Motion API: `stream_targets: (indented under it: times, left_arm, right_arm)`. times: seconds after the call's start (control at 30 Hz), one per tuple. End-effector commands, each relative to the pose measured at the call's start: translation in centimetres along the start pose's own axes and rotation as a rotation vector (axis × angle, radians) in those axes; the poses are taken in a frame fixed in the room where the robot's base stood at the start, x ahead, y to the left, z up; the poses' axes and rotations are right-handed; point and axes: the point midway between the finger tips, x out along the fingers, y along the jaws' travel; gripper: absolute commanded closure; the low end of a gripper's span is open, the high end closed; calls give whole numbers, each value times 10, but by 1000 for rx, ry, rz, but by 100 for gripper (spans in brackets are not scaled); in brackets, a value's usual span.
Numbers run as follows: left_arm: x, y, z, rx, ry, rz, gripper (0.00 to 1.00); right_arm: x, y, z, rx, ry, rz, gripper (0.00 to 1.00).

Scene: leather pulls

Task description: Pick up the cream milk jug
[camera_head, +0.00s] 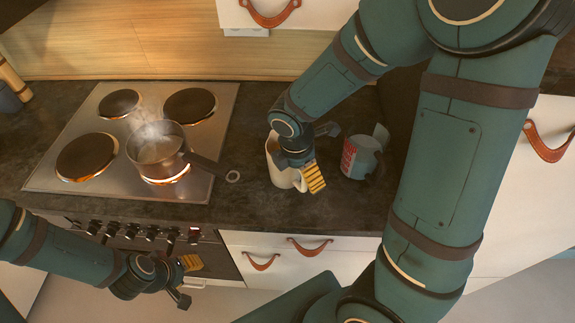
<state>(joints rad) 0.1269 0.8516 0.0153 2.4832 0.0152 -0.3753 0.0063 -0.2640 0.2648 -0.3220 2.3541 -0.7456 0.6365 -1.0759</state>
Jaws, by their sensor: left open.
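The cream milk jug (277,172) stands upright on the dark worktop, right of the hob, with its handle on the lower right side. My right gripper (319,154) is over the jug's right side, its fingers spread with a gap between them. It hides part of the jug's rim, and I cannot tell whether it touches the jug. My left gripper (186,282) is open and empty, low in front of the oven and well away from the jug.
A steaming saucepan (157,150) sits on the hob (90,187), its handle pointing toward the jug. A grey and red container (358,158) stands close to the right of the jug. Worktop (240,200) is clear in front.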

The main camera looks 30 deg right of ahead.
Motion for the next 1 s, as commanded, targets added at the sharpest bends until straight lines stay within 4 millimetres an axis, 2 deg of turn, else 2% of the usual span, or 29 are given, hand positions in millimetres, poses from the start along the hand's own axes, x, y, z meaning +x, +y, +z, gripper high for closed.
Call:
stream_targets:
  times: [0.1, 0.33, 0.47, 0.5, 0.57, 1.0]
  left_arm:
    - [2, -1, 1, 1, -2, 0, 53]
    - [2, -1, 1, 1, -3, 0, 53]
    - [2, -1, 1, 1, -2, 1, 53]
    - [2, -1, 1, 1, -2, 1, 53]
    - [2, -1, 1, 1, -2, 0, 53]
    - [1, 0, 1, 1, -2, 0, 53]
  right_arm:
    - [8, 0, 0, 0, 0, 0, 4]
    - [8, 0, 0, 1, 0, 1, 4]
    - [8, 0, 0, 1, 0, 1, 49]
    - [8, 0, 0, 1, 0, 1, 63]
    - [8, 0, 0, 1, 0, 1, 83]
    - [6, 0, 0, 1, 1, 2, 84]
